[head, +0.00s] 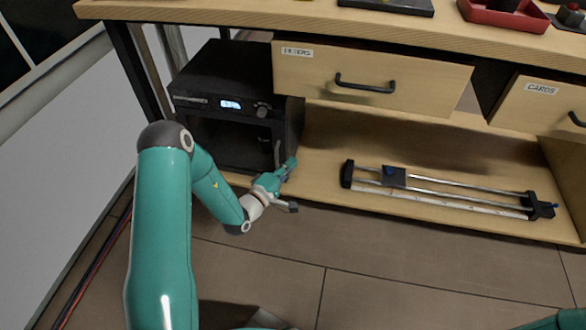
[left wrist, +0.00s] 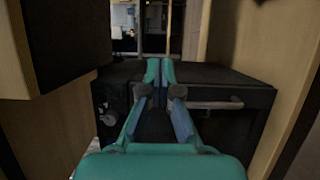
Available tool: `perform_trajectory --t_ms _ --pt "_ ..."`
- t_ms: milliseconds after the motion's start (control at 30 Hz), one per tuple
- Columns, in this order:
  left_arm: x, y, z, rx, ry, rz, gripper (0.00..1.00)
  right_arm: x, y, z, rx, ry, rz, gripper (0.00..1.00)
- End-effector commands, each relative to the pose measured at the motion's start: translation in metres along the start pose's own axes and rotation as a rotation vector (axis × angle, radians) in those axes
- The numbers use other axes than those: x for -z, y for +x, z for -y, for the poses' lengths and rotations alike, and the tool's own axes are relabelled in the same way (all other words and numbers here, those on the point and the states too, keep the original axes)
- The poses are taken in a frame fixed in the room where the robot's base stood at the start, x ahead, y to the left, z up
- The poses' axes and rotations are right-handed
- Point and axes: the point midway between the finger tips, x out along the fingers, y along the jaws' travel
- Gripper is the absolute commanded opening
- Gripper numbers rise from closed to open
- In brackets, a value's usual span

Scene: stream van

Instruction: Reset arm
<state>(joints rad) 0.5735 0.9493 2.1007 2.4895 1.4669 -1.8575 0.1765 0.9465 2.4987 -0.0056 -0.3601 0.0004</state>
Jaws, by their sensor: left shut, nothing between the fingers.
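My left gripper (head: 289,168) is teal and reaches in from the left. It is in front of the lower right corner of a black cabinet (head: 226,138) with a lit blue display, near the vertical door handle. In the left wrist view the two fingertips (left wrist: 160,70) are together with nothing between them. The black cabinet (left wrist: 240,95) shows behind them there, with a handle bar to the right. I cannot tell whether the fingers touch the cabinet. Only a teal piece of my right arm shows at the lower right of the head view; its gripper is out of view.
A metal slider rail (head: 455,190) lies on the wooden lower shelf (head: 330,130), right of the cabinet. Above are a drawer labelled FILTERS (head: 370,75) and one labelled CARDS (head: 545,104). A red tray (head: 505,22) is on the bench top. The tiled floor (head: 400,275) in front is clear.

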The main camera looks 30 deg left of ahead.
Motion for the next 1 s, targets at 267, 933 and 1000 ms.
perform_trajectory --t_ms 267,933,1000 --pt "-0.024 -0.01 0.001 0.002 -0.001 -0.001 0.0 0.0 -0.006 0.002 0.0 0.0 0.0 0.86" --pt "-0.257 -0.144 0.057 0.605 -0.317 0.965 0.0 0.0 -0.006 0.002 0.0 0.0 0.0 0.86" --pt "-0.274 -0.19 0.071 0.772 -0.279 1.103 0.0 0.0 -0.006 0.002 0.0 0.0 0.0 0.86"
